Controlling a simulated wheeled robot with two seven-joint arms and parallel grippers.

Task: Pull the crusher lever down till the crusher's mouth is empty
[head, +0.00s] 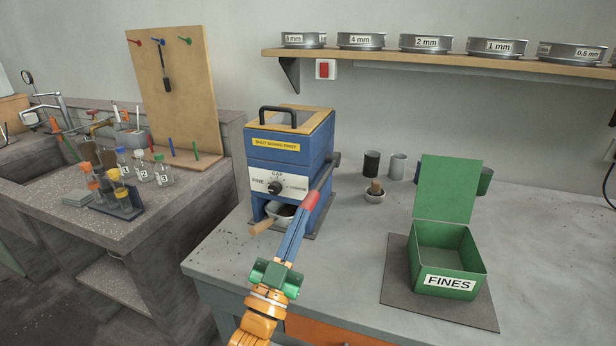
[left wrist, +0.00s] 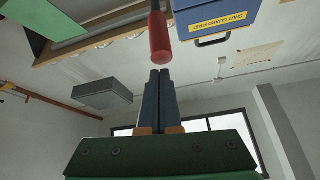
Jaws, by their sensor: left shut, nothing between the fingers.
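The crusher (head: 290,160) is a blue box on the bench with a wood-framed top, a black handle, a yellow label and a gap dial. Its lever (head: 325,176) is on the right side, slanting down toward me, with a red grip (head: 311,200) at the end. The grip also hangs in the left wrist view (left wrist: 159,40). My left gripper (head: 303,211) is shut and empty, its tips right by the red grip; I cannot tell whether they touch it. The wrist view shows the closed fingers (left wrist: 160,74) just short of the grip. The mouth's contents are not visible. My right gripper is out of view.
A pan (head: 281,213) with a wooden handle sits under the crusher's front. The open green FINES box (head: 448,283) stands on a mat at right.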

